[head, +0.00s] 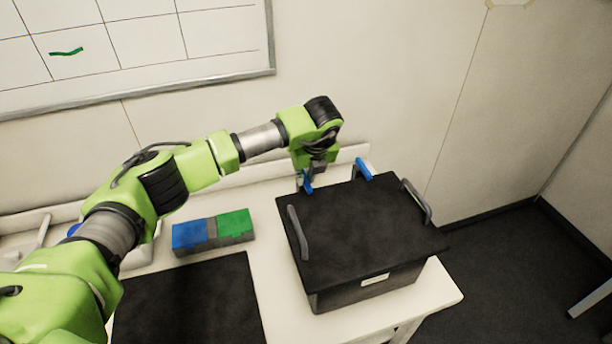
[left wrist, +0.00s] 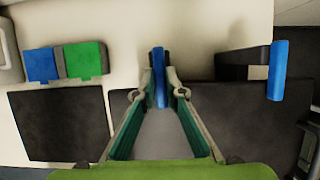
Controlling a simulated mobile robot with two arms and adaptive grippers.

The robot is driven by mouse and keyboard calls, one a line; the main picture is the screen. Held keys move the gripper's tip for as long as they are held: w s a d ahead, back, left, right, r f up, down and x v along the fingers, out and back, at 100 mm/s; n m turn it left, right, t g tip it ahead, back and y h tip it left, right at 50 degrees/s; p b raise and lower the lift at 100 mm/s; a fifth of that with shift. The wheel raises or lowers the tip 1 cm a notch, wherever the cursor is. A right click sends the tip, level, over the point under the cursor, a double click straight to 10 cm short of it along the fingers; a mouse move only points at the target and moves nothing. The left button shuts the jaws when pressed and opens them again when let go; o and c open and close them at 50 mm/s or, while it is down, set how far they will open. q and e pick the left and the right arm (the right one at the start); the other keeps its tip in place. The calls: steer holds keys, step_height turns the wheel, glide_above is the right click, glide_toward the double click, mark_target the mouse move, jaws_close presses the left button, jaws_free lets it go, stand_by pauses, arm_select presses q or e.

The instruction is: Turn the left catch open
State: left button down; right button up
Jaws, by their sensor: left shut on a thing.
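The black box (head: 350,225) stands on the white table with its black lid on. Two blue catches sit at its back edge. The left catch (head: 307,183) is at my left gripper (head: 308,182), which reaches down from above the back edge. In the left wrist view, the left catch (left wrist: 159,78) stands between the two fingers of my left gripper (left wrist: 160,97), which is shut on it. The other catch (head: 364,168) is to the right and apart from the gripper; it also shows in the left wrist view (left wrist: 277,70). My right gripper is in neither view.
The lid has a grey handle at the left (head: 297,232) and one at the right (head: 416,201). A blue block (head: 189,235) and a green block (head: 234,224) lie left of the box, behind a black mat (head: 190,300). The wall is close behind the box.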

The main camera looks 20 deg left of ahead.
arm_select(q)
steer(key=shift+a+f+m+b, duration=0.15)
steer(key=shift+m+b, duration=0.25)
steer(key=shift+b, duration=0.25)
steer(key=shift+w+a+r+m+g+h+b, duration=0.15)
steer(key=shift+a+m+h+b, duration=0.85)
steer(key=shift+m, duration=1.85)
steer(key=shift+w+a+r+m+g+h+b, duration=0.2)
steer(key=shift+m+h+b, duration=0.85)
steer(key=shift+m+b, duration=1.45)
steer(key=shift+w+a+f+m+g+h+b, duration=0.15)
steer(key=shift+a+m+h+b, duration=0.8)
steer(key=shift+m, duration=2.2)
steer(key=shift+d+r, duration=0.1)
steer(key=shift+d, duration=0.15)
